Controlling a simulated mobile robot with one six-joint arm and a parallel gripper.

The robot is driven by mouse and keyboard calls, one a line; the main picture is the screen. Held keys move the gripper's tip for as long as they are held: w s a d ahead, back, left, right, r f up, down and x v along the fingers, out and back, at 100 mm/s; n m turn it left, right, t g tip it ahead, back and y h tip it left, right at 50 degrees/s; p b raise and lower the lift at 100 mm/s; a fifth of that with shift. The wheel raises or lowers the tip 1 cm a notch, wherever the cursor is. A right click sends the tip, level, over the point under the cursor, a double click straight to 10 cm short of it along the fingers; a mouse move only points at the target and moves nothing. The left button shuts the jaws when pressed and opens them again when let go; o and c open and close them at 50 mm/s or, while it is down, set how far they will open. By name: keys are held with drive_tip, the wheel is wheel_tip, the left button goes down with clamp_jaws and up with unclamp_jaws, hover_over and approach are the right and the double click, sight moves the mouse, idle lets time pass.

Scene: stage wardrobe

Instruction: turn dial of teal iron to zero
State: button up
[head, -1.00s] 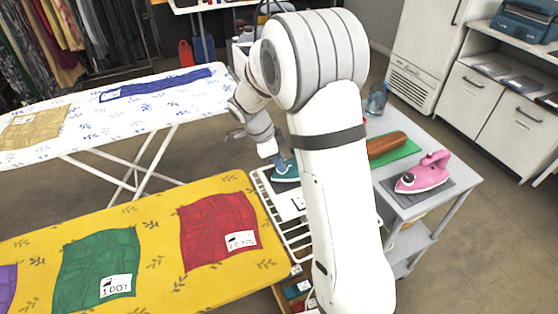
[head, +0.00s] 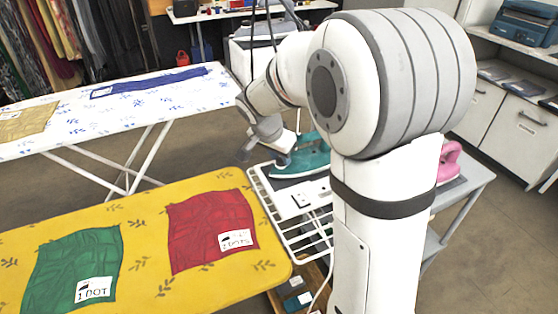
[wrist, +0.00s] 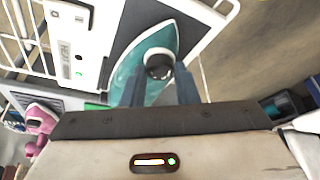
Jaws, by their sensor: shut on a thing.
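The teal iron (head: 312,158) rests on a dark pad on the white wire-sided stand, just beyond the yellow board. In the wrist view the teal iron (wrist: 128,75) lies below my gripper with its tip pointing up the picture. Its round dial (wrist: 158,64), dark with a pale top, sits between my two blue-grey fingertips. My gripper (wrist: 160,82) is shut on the dial.
A pink iron (head: 449,160) stands at right, partly behind my arm. The yellow ironing board (head: 145,205) carries red (head: 210,225) and green (head: 70,270) cloths with cards. A white ironing board (head: 150,108) is behind. A cable hangs by the stand. Grey floor lies between the boards.

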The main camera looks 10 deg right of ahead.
drive_tip(key=n, duration=0.2)
drive_tip(key=n+t+y, duration=0.1)
drive_tip(key=n, duration=0.1)
drive_tip(key=shift+s+d+r+n, duration=0.1)
drive_tip(key=shift+s+d+n, duration=0.05)
drive_tip(key=shift+n, duration=0.15)
drive_tip(key=shift+d+n+y+p, duration=0.1)
drive_tip(key=shift+n+y+p, duration=0.9)
drive_tip(key=shift+n, duration=0.6)
drive_tip(key=o, duration=1)
drive_tip(key=p+v, duration=0.1)
drive_tip(key=v, duration=0.6)
drive_tip(key=shift+s+r, duration=0.25)
